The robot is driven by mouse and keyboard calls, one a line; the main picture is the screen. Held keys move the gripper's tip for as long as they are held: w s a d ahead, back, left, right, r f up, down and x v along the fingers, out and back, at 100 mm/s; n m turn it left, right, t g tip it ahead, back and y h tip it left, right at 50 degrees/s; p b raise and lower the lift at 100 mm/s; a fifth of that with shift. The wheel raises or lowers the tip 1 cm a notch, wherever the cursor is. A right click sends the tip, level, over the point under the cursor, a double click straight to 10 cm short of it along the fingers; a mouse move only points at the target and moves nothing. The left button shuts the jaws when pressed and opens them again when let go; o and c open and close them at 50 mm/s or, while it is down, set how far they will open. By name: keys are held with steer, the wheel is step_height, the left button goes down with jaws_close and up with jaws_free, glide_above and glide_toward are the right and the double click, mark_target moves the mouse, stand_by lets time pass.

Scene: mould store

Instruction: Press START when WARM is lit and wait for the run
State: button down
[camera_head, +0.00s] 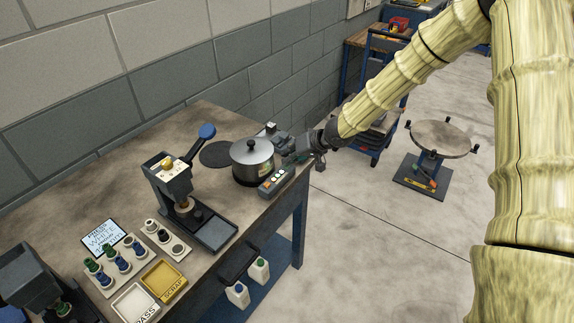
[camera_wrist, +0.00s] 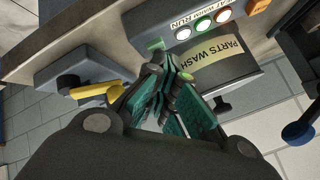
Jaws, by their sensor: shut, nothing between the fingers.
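A grey control box (camera_head: 273,182) with a row of coloured round caps sits at the bench edge, in front of a lidded steel pot (camera_head: 252,160). A green piece (camera_wrist: 155,44) shows at the panel's near end, close to my fingertips. My gripper (camera_wrist: 168,68) is shut and empty; it also shows beside the pot in the head view (camera_head: 296,160).
A label reading PARTS WASH (camera_wrist: 225,55) is by the panel. A box with a yellow lever (camera_wrist: 98,90) stands at left in the wrist view. A round stand (camera_head: 440,138) is on the open floor.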

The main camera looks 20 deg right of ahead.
steer(key=shift+r, duration=0.2)
steer(key=shift+r+p, duration=0.65)
steer(key=shift+p, duration=0.55)
steer(key=shift+r, duration=0.1)
step_height(320, 180, up, 5)
steer(key=p, duration=0.6)
stand_by(0.3)
